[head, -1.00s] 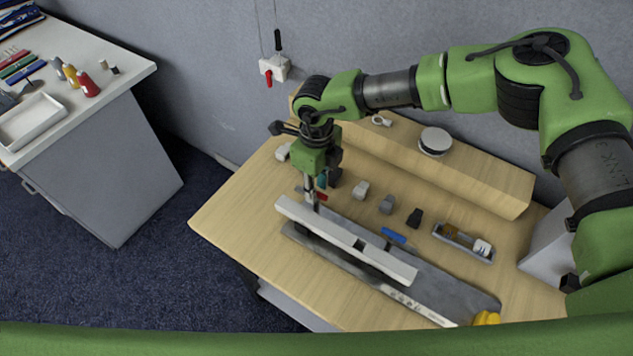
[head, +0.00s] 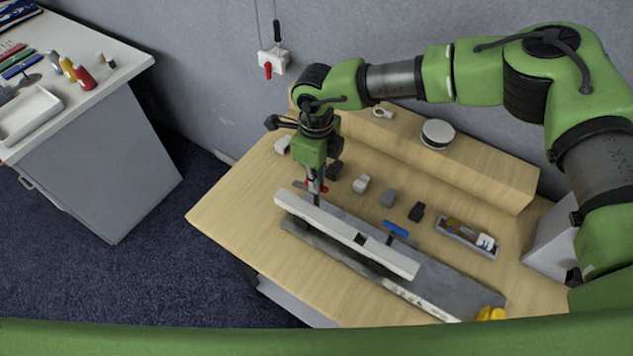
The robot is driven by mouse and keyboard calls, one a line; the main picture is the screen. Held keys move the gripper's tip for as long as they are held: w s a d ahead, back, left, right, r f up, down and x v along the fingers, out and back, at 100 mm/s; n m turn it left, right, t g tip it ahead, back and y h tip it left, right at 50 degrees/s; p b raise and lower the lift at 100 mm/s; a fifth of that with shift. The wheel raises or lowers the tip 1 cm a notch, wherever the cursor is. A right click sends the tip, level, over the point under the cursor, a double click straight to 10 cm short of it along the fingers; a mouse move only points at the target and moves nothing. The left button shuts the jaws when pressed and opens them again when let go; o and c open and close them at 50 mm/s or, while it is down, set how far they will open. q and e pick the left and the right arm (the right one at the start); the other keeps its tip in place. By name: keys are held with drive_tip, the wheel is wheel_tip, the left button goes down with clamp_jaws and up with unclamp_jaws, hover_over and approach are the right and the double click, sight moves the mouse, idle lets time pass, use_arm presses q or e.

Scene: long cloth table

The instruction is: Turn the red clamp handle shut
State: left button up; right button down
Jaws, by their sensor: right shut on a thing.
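The red clamp handle (head: 324,189) stands at the left end of a long pale bar (head: 340,231) on the wooden table. Only a small red part of it shows, beside the fingers. My right gripper (head: 315,190) points down over it and is shut on it. The fingers hide the middle of the handle, so its exact angle is hard to tell. A second clamp handle, blue (head: 397,228), stands farther right along the bar. My left gripper is not in view.
A grey plate (head: 440,279) lies under the bar. A wooden ledge (head: 480,179) runs along the wall. The table's front left is clear.

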drive_tip(key=n+b, duration=0.5)
drive_tip(key=b, duration=0.2)
drive_tip(key=n+b, duration=0.5)
drive_tip(key=b, duration=0.2)
drive_tip(key=shift+f+n, duration=0.2)
drive_tip(key=shift+n, duration=0.1)
drive_tip(key=n+b, duration=0.2)
drive_tip(key=n, duration=0.1)
drive_tip(key=shift+r, duration=0.15)
drive_tip(key=shift+r+n+b, duration=0.1)
drive_tip(key=shift+n+b, duration=0.75)
drive_tip(key=shift+n, duration=0.55)
drive_tip(key=c, duration=2.2)
unclamp_jaws()
drive_tip(key=shift+o, duration=0.2)
wheel_tip(320, 180, up, 12)
